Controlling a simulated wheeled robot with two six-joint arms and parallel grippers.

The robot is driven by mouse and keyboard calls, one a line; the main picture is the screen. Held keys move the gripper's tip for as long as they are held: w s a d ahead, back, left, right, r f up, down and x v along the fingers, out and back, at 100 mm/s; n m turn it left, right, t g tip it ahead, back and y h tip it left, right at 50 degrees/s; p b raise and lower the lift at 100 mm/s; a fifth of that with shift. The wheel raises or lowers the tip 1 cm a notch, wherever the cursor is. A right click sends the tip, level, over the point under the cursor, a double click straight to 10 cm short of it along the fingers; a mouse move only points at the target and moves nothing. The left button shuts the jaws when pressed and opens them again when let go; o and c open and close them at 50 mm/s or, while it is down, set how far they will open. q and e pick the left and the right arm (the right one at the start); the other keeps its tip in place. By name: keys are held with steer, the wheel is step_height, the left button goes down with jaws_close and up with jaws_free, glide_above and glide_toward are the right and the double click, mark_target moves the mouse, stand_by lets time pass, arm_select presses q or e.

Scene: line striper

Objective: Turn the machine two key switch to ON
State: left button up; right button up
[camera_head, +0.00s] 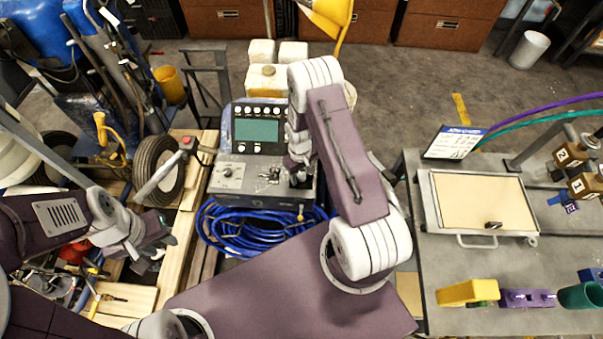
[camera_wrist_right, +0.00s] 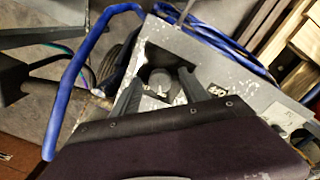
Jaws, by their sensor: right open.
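A grey control box (camera_head: 243,202) with a green screen (camera_head: 256,131) stands at the middle of the head view. Its lower panel carries a round knob (camera_head: 228,172) and small metal fittings (camera_head: 270,175); I cannot tell which is the key switch or read its position. My right gripper (camera_head: 298,178) is over the panel's right end. In the right wrist view the right gripper (camera_wrist_right: 158,92) is open, with a dark round part (camera_wrist_right: 159,80) showing between its fingers; contact is unclear. My left gripper (camera_head: 165,242) is left of the box, its fingers hard to make out.
Blue hose (camera_head: 250,235) is coiled below the box. A wheel (camera_head: 158,168) and wooden planks (camera_head: 195,200) lie to the left. A grey table (camera_head: 415,180) on the right holds a framed tray (camera_head: 434,205) and coloured parts. Open floor (camera_head: 400,85) lies behind.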

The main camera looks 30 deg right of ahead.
steer(key=shift+w, duration=0.1)
steer(key=c, duration=0.4)
jaws_close()
